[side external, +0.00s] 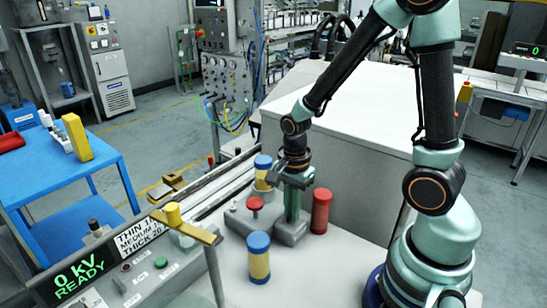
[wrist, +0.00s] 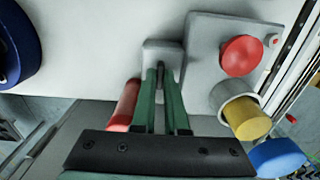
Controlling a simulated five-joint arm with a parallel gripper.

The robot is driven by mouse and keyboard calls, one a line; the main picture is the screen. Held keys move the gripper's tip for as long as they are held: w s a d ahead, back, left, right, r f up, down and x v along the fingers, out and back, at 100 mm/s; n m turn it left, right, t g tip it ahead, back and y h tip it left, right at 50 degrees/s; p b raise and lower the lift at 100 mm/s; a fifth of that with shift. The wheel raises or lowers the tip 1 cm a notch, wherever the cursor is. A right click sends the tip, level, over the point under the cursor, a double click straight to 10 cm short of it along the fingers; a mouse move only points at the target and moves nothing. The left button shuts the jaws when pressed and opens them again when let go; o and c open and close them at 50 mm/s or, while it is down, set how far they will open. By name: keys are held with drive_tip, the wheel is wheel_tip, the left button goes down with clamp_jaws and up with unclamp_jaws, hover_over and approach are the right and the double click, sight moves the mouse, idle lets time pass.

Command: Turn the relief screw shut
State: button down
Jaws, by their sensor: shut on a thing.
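My gripper (side external: 291,216) points straight down at a grey block fixture (side external: 285,236), its two green fingers closed together. In the wrist view the fingertips (wrist: 161,72) meet at a small grey block (wrist: 154,48) at the fixture's end. The relief screw is between the fingertips and mostly hidden by them. I cannot tell how far it is turned. A red round knob (side external: 255,203) stands on the fixture, left of my gripper. It also shows in the wrist view (wrist: 242,56), apart from the fingers.
A red cylinder (side external: 321,211) stands close to the right of my gripper. A blue-and-yellow cylinder (side external: 262,180) sits in a grey cup behind; another (side external: 259,258) stands in front. A control panel (side external: 80,272) reading "0 kV READY" is at lower left.

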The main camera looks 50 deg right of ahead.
drive_tip(key=c, duration=0.9)
unclamp_jaws()
drive_tip(key=shift+c, duration=0.2)
drive_tip(key=shift+r, duration=0.15)
wheel_tip(320, 180, up, 12)
wheel_tip(320, 180, up, 4)
drive_tip(key=r+n+t, duration=0.1)
drive_tip(key=n+t, duration=0.3)
drive_tip(key=n, duration=0.7)
hover_over(290, 227)
drive_tip(key=n, duration=0.2)
drive_tip(key=r+n+t, duration=0.1)
drive_tip(key=n, duration=0.1)
drive_tip(key=a+n, duration=0.1)
drive_tip(key=n, duration=0.2)
drive_tip(key=shift+s+r+t, duration=0.25)
drive_tip(key=shift+t, duration=0.05)
